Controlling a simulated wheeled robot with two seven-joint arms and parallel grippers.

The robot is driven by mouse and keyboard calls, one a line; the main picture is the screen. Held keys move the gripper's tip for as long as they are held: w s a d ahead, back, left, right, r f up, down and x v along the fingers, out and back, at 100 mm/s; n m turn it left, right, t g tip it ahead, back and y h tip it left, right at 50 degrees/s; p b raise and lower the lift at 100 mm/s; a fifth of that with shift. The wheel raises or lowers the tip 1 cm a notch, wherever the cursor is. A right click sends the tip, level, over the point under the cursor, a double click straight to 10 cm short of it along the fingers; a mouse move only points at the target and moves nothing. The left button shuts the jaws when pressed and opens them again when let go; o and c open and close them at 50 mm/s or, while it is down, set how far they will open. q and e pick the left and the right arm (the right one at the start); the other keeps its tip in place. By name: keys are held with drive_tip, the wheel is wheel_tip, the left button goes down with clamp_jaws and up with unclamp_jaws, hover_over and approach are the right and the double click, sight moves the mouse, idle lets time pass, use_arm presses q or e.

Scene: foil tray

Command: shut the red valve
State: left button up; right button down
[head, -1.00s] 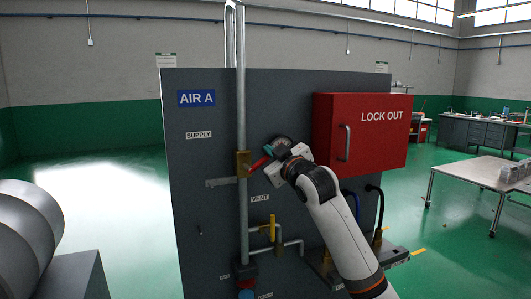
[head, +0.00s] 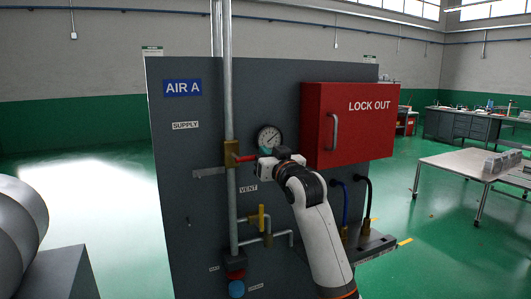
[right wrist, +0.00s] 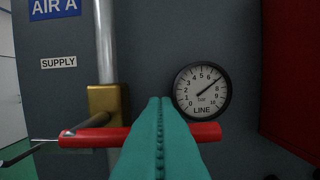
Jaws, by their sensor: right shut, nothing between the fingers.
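The red valve handle (head: 244,158) sticks out to the right from the brass valve body (head: 231,154) on the vertical pipe, beside the SUPPLY label. It lies about level, across the pipe. In the right wrist view the red handle (right wrist: 92,137) shows on both sides of my fingers, and the brass body (right wrist: 104,101) is left of them. My right gripper (head: 264,152) is at the handle's right part; its teal fingers (right wrist: 160,108) are shut and empty, in front of the handle. I cannot tell if they touch it. My left gripper is out of view.
A round gauge (head: 269,138) sits just right of the valve, its needle near 7. A red LOCK OUT box (head: 357,124) juts out at upper right. A yellow handle (head: 261,217) stands upright below, near VENT. A blue knob (head: 236,289) is at the bottom.

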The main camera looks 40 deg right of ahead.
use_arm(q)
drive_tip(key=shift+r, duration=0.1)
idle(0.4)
